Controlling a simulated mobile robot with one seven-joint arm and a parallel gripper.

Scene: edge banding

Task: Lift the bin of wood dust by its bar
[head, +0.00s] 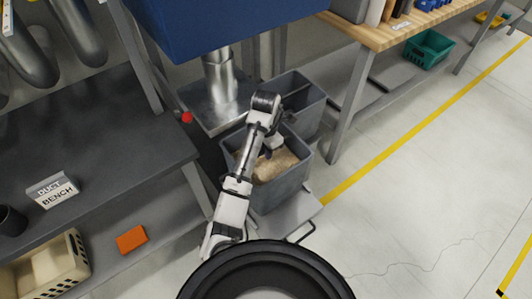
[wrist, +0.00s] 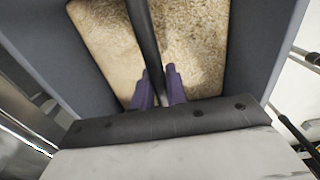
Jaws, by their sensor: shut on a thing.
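The grey bin of wood dust (head: 284,193) stands upright on a low plate under the blue machine. Tan wood dust (head: 277,166) lies inside it and also fills much of the wrist view (wrist: 205,40). The bar (wrist: 146,40) is a dark rod crossing above the dust in the wrist view. My gripper (wrist: 159,84) has its two purple fingers shut on the bar, one on each side. In the head view my gripper (head: 270,151) reaches down into the bin's opening, and my arm hides part of the rim and the bar.
A second grey bin (head: 306,112) stands close behind. A dark bench with a "DUST BENCH" sign (head: 52,190) is at left, with an orange box (head: 131,239) on its lower shelf. A wooden workbench (head: 400,30) is at upper right. The floor right of the yellow line (head: 400,145) is clear.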

